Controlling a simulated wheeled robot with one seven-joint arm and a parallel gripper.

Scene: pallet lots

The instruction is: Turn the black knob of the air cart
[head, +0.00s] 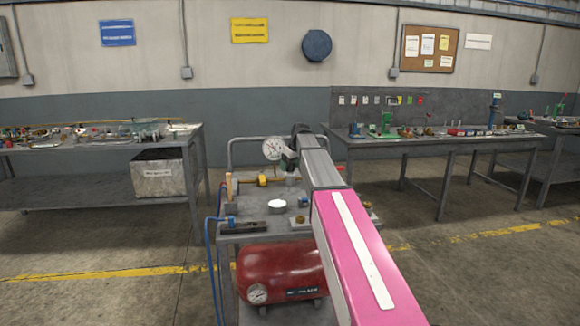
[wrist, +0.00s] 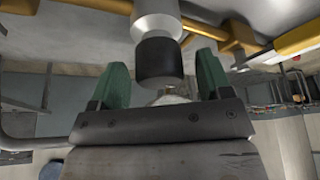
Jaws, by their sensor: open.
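The air cart (head: 240,236) stands in front of me, with a red tank (head: 280,270) below its top and a dial gauge (head: 275,148) at its back. My gripper (head: 289,160) is over the back of the cart. In the wrist view, the black knob (wrist: 157,61) sits on the end of a grey metal cylinder (wrist: 156,22). The green fingers of my gripper (wrist: 160,72) are open, one on each side of the knob. A gap shows between the knob and each finger. In the head view I cannot make out the knob behind my gripper and arm.
Yellow fittings (wrist: 90,5) run close to the fingers in the wrist view. The cart top holds a white round dish (head: 277,205) and other small parts. A workbench (head: 100,145) stands left and another (head: 440,140) right. The floor around the cart is clear.

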